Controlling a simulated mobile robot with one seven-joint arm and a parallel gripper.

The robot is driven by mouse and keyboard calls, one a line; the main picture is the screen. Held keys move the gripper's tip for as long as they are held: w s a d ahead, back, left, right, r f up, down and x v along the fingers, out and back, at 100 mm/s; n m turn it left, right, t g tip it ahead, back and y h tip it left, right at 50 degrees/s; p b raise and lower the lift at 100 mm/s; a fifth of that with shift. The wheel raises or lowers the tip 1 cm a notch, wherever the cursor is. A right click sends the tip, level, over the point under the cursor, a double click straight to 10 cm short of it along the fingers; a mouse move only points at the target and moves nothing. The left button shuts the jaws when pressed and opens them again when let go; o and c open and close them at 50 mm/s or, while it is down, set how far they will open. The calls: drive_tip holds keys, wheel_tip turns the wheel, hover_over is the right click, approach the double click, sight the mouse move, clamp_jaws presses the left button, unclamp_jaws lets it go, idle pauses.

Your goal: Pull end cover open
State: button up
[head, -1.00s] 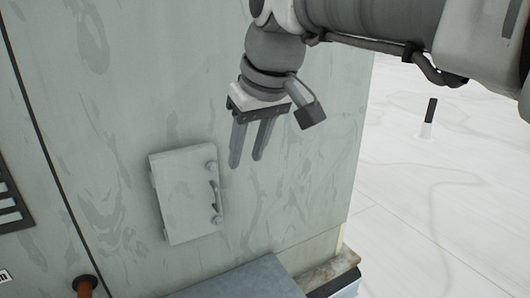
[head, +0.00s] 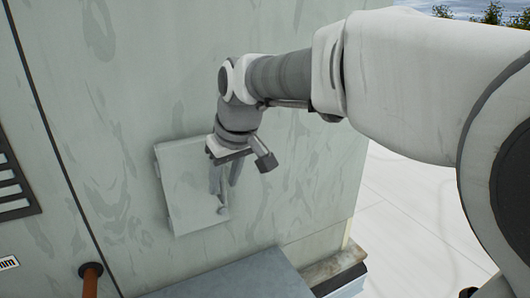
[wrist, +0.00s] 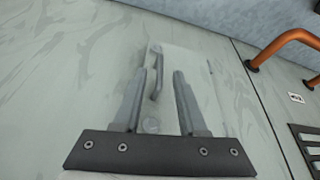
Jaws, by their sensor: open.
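The end cover (head: 180,185) is a pale grey panel on the cooler's wall and looks closed. Its small bar handle (wrist: 158,76) is on the cover's right side in the head view, partly hidden there by my fingers. My gripper (head: 224,187) is open in front of that side of the cover. In the wrist view, the handle shows between the two open fingers of my gripper (wrist: 160,72), closer to the left finger. I cannot tell how far the fingertips are from the cover.
The large grey-green cooler wall (head: 110,60) surrounds the cover. A grey-blue ledge (head: 235,280) lies below. An orange-brown pipe (head: 91,278) and a dark louvred vent (head: 12,185) are at left. The pale roof floor (head: 405,225) at right is open.

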sight(223, 185)
drive_tip(key=shift+x, duration=1.65)
clamp_jaws()
